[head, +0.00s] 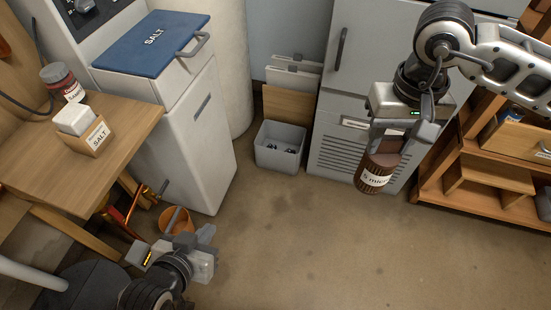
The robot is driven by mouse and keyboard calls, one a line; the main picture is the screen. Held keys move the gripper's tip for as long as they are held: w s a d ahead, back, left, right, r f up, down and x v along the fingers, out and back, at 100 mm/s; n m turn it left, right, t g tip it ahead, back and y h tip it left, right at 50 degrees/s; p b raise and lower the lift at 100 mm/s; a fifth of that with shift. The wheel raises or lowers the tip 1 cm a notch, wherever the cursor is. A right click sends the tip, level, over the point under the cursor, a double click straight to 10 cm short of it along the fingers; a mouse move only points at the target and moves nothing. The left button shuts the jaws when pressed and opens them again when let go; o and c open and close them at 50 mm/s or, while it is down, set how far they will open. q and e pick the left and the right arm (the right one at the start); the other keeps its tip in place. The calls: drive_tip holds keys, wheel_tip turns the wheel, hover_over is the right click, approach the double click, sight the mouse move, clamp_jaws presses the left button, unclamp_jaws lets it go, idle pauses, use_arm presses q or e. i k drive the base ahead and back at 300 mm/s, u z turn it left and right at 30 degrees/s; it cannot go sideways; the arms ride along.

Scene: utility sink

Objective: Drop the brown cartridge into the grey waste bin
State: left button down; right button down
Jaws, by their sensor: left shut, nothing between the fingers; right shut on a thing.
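The brown cartridge (377,174), ribbed with a white label, hangs upright in my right gripper (386,150), which is shut on its top. It is in the air in front of the grey cabinet, to the right of the bin in the picture. The grey waste bin (281,158) stands on the floor, open at the top, with a few small dark things inside. The bin and the cartridge are apart. My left gripper (206,240) is low at the left, shut and empty, near an orange bucket.
A white cabinet with a blue SALT lid (152,40) stands left of the bin. A wooden table (110,135) holds a jar and a SALT box. The orange bucket (177,222) is on the floor. Wooden shelving (490,175) stands at right. The middle floor is clear.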

sight(278, 147)
drive_tip(key=u, duration=0.55)
drive_tip(key=k, duration=1.25)
drive_tip(key=z, duration=0.35)
drive_tip(key=i, duration=0.8)
drive_tip(key=z, duration=0.75)
drive_tip(key=i, duration=1.1)
drive_tip(key=u, duration=1.15)
drive_tip(key=i, duration=0.45)
drive_tip(key=u, duration=0.5)
